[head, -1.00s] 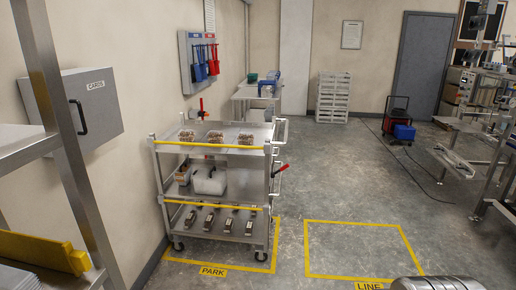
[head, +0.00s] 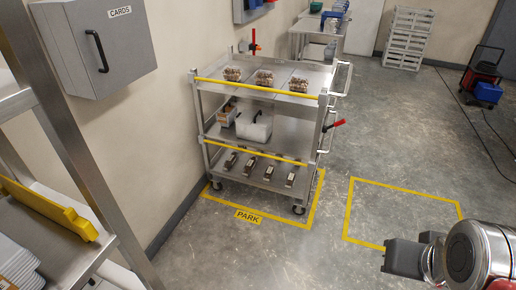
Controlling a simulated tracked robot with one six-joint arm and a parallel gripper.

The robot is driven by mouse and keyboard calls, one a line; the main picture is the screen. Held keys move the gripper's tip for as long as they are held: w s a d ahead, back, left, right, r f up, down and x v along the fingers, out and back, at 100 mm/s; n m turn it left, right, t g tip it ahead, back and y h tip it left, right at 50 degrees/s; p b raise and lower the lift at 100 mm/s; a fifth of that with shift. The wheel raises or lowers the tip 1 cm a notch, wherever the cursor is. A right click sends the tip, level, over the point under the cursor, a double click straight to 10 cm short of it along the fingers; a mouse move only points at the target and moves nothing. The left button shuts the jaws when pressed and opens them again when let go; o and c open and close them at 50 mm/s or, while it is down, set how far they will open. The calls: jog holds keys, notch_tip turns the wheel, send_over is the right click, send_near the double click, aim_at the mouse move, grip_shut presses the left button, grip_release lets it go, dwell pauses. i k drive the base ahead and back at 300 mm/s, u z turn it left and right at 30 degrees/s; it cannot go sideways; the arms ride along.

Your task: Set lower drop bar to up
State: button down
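A steel shelf cart (head: 262,125) stands in the yellow floor outline marked PARK. The lower drop bar (head: 255,152) is a yellow bar across the cart's front, near the middle shelf's front edge and above the bottom shelf. A second, upper yellow bar (head: 256,88) runs along the top shelf's front edge. My gripper (head: 404,258) seems to be the dark grey block at the lower right, on my silver arm, well apart from the cart. Its fingers cannot be made out.
The top shelf holds several clear packs (head: 264,77). The middle shelf has a white container (head: 254,127), the bottom shelf several metal blocks (head: 249,163). A red-handled lever (head: 334,125) sticks out at the cart's right. An empty outlined floor area (head: 400,210) lies right. A rack (head: 65,235) stands near left.

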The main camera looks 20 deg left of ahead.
aim_at(311, 166)
jog(key=i, duration=2.6)
jog(key=u, duration=2.65)
